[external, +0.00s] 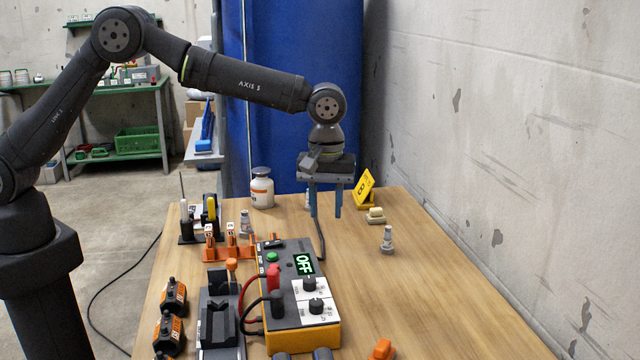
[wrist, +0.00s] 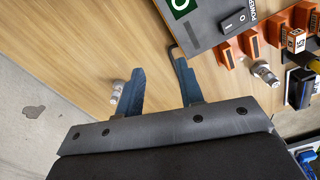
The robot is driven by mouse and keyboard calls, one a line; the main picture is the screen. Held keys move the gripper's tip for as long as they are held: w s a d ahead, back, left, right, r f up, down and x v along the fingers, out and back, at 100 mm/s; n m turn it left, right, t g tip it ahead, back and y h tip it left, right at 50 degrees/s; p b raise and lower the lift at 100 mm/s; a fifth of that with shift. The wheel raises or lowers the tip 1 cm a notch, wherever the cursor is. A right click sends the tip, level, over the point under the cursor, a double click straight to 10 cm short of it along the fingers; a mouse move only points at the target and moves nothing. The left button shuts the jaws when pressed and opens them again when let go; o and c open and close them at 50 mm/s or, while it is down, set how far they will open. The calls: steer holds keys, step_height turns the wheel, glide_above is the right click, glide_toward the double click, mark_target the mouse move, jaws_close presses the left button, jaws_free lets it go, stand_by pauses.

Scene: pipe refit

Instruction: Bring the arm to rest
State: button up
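My gripper (external: 325,205) hangs at the end of my arm, pointing down above the far part of the wooden table (external: 430,290). Its two blue fingers stand apart with nothing between them. They also show apart in the wrist view (wrist: 158,82), with bare wood between the tips. A grey-white fitting (external: 387,240) stands on the table to the right of and nearer than the gripper. It appears beside the left finger in the wrist view (wrist: 117,88).
A yellow-and-black power unit (external: 300,335) reading OFF stands below and nearer than the gripper. An orange rack (external: 230,252), a white jar (external: 262,188), a yellow sign (external: 364,186) and a beige block (external: 375,215) are around. A wall bounds the right; the table's right front is mostly clear.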

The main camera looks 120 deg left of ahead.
steer(key=w+d+m, duration=0.1)
steer(key=w+d, duration=0.2)
steer(key=d, duration=0.1)
steer(key=w+d+m, duration=0.2)
steer(key=w+d, duration=0.1)
steer(key=d, duration=0.1)
steer(key=w+d+m, duration=0.1)
steer(key=w+d, duration=0.2)
steer(key=d, duration=0.2)
steer(key=shift+f+m, duration=0.1)
steer(key=shift+m, duration=0.3)
steer(key=a+f, duration=0.4)
steer(key=a, duration=0.3)
steer(key=shift+s+a, duration=0.15)
steer(key=shift+a, duration=0.05)
